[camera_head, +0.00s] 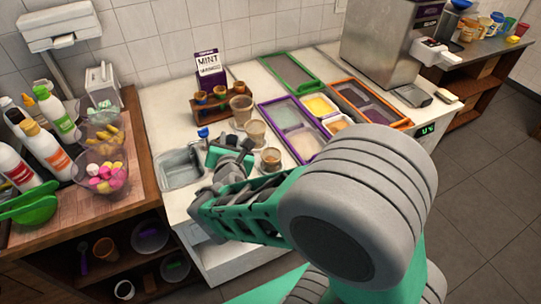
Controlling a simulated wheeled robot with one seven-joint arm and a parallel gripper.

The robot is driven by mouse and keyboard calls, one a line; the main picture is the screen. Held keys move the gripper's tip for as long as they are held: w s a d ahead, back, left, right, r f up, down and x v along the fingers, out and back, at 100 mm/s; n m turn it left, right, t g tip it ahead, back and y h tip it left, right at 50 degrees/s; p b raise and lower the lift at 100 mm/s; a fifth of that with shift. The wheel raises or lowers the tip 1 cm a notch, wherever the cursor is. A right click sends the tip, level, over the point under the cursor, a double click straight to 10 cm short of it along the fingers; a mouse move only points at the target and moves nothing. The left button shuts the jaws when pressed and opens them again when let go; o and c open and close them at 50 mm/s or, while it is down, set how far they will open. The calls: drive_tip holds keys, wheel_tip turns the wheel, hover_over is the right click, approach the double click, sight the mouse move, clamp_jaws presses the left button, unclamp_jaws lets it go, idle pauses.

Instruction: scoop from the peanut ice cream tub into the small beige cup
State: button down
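My gripper (228,150) is over the counter, beside the sunken metal basin (180,168), with the green and grey arm reaching in from the lower right. Its fingers are small and partly covered, so I cannot tell whether it is open or holds anything. A small blue-topped item (203,132) shows just beyond it. A small beige cup (270,159) stands right of the gripper, with a taller beige cup (256,132) and another cup (241,104) behind it. Ice cream tubs sit in coloured frames: purple (297,132), green (292,69) and orange (370,101). No peanut label is readable.
A rack of small cones or cups (219,100) stands before the purple mint sign (210,66). Bottles (45,145) and clear bowls of sweets (100,172) crowd the left wooden counter. A steel machine (385,45) stands at the back right.

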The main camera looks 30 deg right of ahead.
drive_tip(key=shift+r, duration=0.7)
drive_tip(key=shift+f, duration=0.2)
